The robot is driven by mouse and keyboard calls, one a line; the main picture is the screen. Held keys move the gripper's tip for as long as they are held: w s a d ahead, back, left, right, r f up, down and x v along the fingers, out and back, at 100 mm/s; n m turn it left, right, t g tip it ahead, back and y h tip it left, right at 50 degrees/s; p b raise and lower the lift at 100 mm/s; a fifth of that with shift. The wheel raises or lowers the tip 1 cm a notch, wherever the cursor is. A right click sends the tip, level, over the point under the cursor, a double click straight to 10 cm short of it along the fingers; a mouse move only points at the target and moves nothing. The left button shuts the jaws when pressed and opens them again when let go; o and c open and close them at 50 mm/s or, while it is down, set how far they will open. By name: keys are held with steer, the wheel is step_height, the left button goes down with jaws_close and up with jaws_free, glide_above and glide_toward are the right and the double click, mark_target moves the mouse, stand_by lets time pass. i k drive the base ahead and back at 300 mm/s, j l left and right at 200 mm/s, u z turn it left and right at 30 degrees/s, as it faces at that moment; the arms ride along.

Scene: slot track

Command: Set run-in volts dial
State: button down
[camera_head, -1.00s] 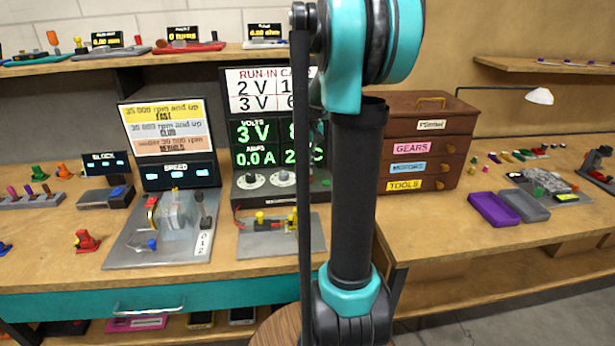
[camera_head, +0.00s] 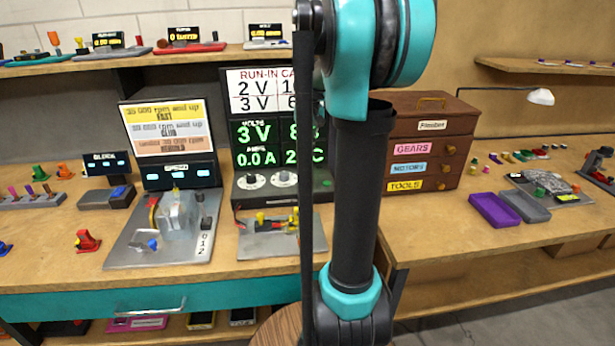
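The run-in power unit (camera_head: 234,212) stands at the back of the bench, left of my arm. Its green display (camera_head: 257,132) reads 3 V under VOLTS and 0.0 A under AMPS; the right-hand readings are partly hidden by my arm. Two round pale dials sit below the display, a left dial (camera_head: 251,181) and a right dial (camera_head: 283,179). Which one is the volts dial I cannot read. The run-in card (camera_head: 255,92) above lists 2 V and 3 V, its right column partly covered. My gripper is not in view; only my arm shows.
A grey plate (camera_head: 262,243) with small parts lies in front of the unit. The speed rig (camera_head: 176,222) stands to its left. Wooden drawers (camera_head: 430,150), a purple tray (camera_head: 493,210) and a grey tray (camera_head: 525,206) are on the right. Bench front between is clear.

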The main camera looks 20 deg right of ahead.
mark_target(251, 178)
steer(key=k+j, duration=0.15)
steer(key=j, duration=0.2)
steer(key=k+j, duration=0.15)
steer(key=j, duration=0.2)
steer(key=k+j, duration=0.15)
steer(key=j, duration=0.2)
